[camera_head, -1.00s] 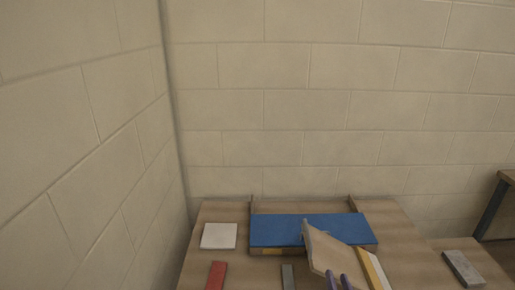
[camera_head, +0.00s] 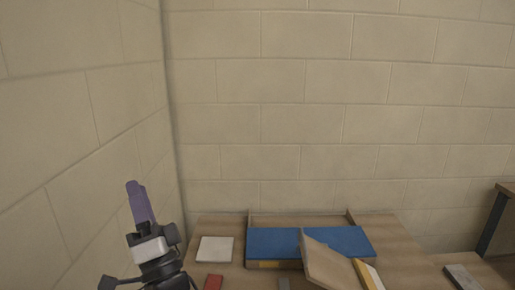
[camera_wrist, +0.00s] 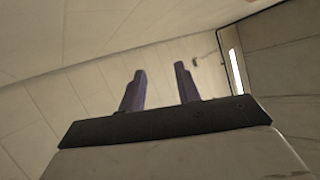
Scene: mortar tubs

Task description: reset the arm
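My gripper (camera_head: 141,203) is raised at the lower left of the head view, in front of the left wall and to the left of the table. Its purple fingers point up. In the wrist view my gripper (camera_wrist: 160,88) shows its two fingers apart with nothing between them. The wrist camera faces bare walls and a bright strip at the right.
A wooden table (camera_head: 412,240) holds a blue panel (camera_head: 275,243), a tilted tan board (camera_head: 328,264), a white tile (camera_head: 215,249), a red block (camera_head: 213,282) and a yellow-edged piece (camera_head: 368,275). A grey block (camera_head: 462,277) lies at the right. Walls stand left and behind.

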